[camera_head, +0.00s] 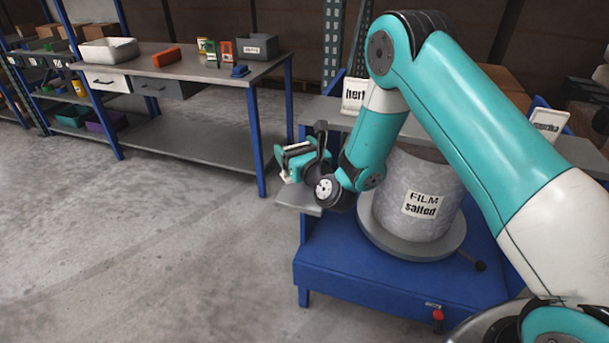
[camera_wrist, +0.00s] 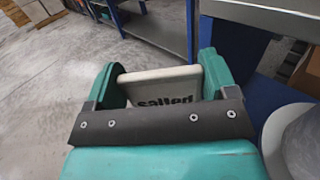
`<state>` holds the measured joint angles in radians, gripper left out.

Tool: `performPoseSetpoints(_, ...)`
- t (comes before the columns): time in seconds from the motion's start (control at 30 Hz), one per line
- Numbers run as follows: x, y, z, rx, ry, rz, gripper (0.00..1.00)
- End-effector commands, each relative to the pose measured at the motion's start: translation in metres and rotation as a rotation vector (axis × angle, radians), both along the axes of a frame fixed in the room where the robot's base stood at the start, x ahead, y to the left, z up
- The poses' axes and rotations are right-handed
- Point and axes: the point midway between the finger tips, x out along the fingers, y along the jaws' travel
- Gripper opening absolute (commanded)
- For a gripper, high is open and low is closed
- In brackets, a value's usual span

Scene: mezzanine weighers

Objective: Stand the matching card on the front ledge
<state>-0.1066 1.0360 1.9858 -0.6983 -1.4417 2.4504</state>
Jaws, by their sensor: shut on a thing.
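My gripper (camera_head: 298,160) is shut on a pale card (camera_wrist: 155,80) lettered "salted". In the wrist view the card sits between the two teal fingers; its lower part is hidden by the dark gripper bar. A film roll (camera_head: 412,168) labelled "FILM salted" stands on a round grey plate (camera_head: 400,243) on the blue stand (camera_head: 350,281). A narrow grey ledge (camera_head: 308,202) juts from the stand's left side, and my gripper is above it in the head view. Two other cards, "herb" (camera_head: 354,93) and a partly hidden one (camera_head: 548,122), stand behind the roll.
A red-handled fitting (camera_head: 438,315) hangs at the stand's front edge. The concrete floor to the left is clear.

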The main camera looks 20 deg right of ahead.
Motion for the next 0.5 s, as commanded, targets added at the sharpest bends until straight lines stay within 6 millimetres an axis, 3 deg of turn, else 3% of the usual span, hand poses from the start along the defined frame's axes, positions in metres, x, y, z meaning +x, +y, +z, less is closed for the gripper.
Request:
performPoseSetpoints(0.3, -0.001, 0.005, -0.038, 0.0, -0.004, 0.006, 0.55)
performPoseSetpoints(0.5, -0.001, 0.007, -0.036, 0.0, -0.007, 0.008, 0.55)
